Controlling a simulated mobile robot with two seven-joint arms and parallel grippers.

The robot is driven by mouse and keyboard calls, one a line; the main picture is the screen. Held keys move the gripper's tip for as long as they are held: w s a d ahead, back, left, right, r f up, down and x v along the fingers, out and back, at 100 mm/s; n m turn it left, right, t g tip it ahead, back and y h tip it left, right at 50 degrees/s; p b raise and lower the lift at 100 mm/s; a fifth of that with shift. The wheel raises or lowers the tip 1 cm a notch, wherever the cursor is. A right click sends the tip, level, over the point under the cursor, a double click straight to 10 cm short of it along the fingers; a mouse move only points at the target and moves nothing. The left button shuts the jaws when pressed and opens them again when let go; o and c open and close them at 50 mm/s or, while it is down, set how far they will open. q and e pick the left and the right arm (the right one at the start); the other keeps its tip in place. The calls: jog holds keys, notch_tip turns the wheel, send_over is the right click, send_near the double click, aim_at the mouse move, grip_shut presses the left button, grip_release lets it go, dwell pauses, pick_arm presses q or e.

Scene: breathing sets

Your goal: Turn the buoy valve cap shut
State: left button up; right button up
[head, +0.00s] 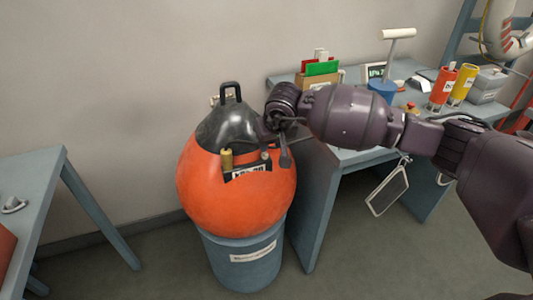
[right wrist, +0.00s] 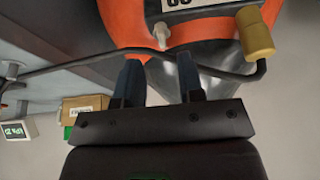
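The orange buoy (head: 235,195) with a black top and handle sits on a blue drum (head: 245,262). A brass cylindrical cap (head: 226,159) stands on its near side, left of a small pale valve stem (head: 265,156). In the right wrist view the brass cap (right wrist: 255,33) is at upper right and the pale stem (right wrist: 160,35) at upper middle. My right gripper (head: 284,158) is at the buoy's right side. Its two fingers (right wrist: 160,78) are apart, with the pale stem beyond the gap; I see nothing held. My left gripper is out of view.
A dark thin hose or rod (right wrist: 60,68) crosses by the fingertips in the right wrist view. A blue-grey workbench (head: 318,200) stands close at right, carrying a box, cylinders (head: 442,88) and a small display. Another table (head: 40,190) is at left, with open floor between.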

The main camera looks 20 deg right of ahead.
aim_at(267, 155)
jog(key=x, duration=0.6)
jog(key=shift+w+f+b, duration=0.1)
jog(key=shift+b, duration=0.3)
jog(key=shift+c, duration=0.3)
grip_shut()
